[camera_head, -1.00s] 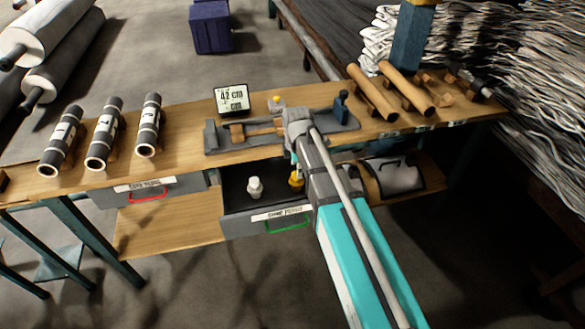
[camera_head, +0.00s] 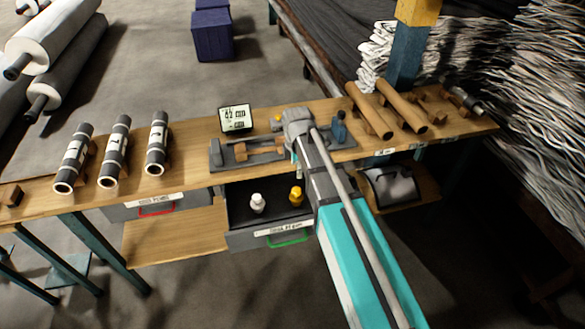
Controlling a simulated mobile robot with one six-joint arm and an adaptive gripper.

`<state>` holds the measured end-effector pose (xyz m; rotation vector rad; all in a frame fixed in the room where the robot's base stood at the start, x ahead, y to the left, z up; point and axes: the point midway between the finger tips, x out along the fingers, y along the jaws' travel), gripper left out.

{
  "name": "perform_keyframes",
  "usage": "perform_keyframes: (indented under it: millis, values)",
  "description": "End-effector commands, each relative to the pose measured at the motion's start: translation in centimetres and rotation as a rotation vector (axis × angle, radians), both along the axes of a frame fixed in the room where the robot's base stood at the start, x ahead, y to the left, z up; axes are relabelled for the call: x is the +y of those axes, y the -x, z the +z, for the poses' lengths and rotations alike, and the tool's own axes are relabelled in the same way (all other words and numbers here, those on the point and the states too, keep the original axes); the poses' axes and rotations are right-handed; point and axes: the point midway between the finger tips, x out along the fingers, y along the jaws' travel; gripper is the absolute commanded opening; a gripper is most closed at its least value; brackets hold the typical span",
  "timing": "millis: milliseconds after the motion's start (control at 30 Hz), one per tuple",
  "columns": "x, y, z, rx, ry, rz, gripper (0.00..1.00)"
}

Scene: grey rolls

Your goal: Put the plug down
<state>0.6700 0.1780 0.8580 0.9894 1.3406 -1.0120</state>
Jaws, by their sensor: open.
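A yellow plug (camera_head: 296,196) stands upright in the open dark drawer (camera_head: 240,212) with the green handle, under the bench top. A white plug (camera_head: 257,203) stands to its left in the same drawer. My gripper (camera_head: 297,170) is open and empty above the yellow plug, with a small gap showing between them. The gripper is small here and partly hidden by my arm, so its fingers are hard to make out.
The wooden bench (camera_head: 190,168) carries a grey fixture (camera_head: 228,160), a small display (camera_head: 236,119), several dark rolls (camera_head: 115,152) at left and brown tubes (camera_head: 402,107) at right. A drawer with a red handle (camera_head: 156,210) looks shut. A dark curved-front box (camera_head: 391,187) sits right of my arm.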

Motion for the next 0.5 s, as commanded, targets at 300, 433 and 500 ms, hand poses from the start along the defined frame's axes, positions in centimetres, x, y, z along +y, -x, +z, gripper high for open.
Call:
perform_keyframes:
  millis: [300, 433, 500]
  values:
    - [-0.01, -0.03, 1.27, 0.000, 0.000, 0.000, 0.79]
    - [-0.01, -0.03, 1.26, 0.000, 0.000, 0.000, 0.79]
    - [-0.01, -0.03, 1.24, 0.000, 0.000, 0.000, 0.79]
